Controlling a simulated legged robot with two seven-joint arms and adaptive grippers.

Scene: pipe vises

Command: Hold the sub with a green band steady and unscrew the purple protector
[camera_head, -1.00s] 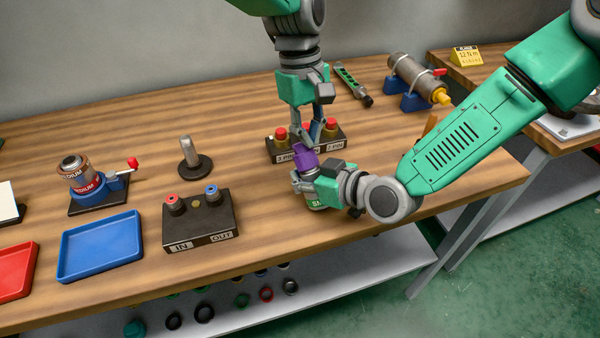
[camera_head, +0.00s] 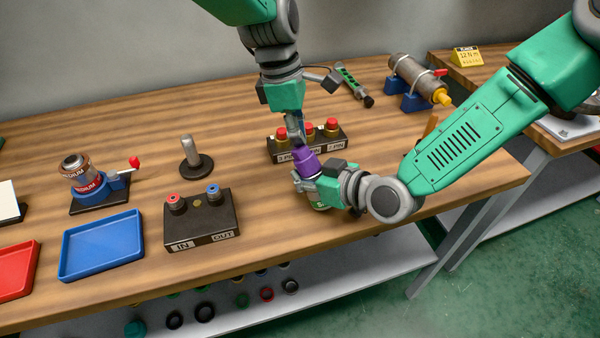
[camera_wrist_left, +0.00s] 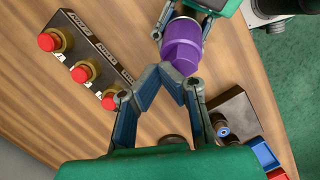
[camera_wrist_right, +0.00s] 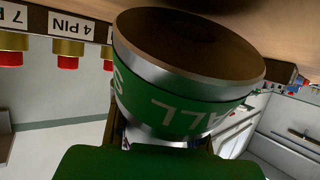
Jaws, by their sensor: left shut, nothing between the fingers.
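The purple protector (camera_head: 306,162) sits on the upper end of the sub and shows close up in the left wrist view (camera_wrist_left: 183,42). The sub's green band (camera_wrist_right: 185,110) fills the right wrist view, with partly readable white lettering. My right gripper (camera_head: 312,183) is shut around the sub above the bench's front part and hides most of it in the head view. My left gripper (camera_head: 297,141) is just above the protector. Its fingertips (camera_wrist_left: 172,74) meet, shut and empty, beside the protector's end; I cannot tell whether they touch it.
A black block with red-capped brass connectors (camera_head: 335,143) stands close behind. An IN/OUT block (camera_head: 200,220), a grey post (camera_head: 190,152), a blue tray (camera_head: 101,246) and a small vise (camera_head: 95,185) are to the left. A pipe on blue supports (camera_head: 415,78) stands at the back right.

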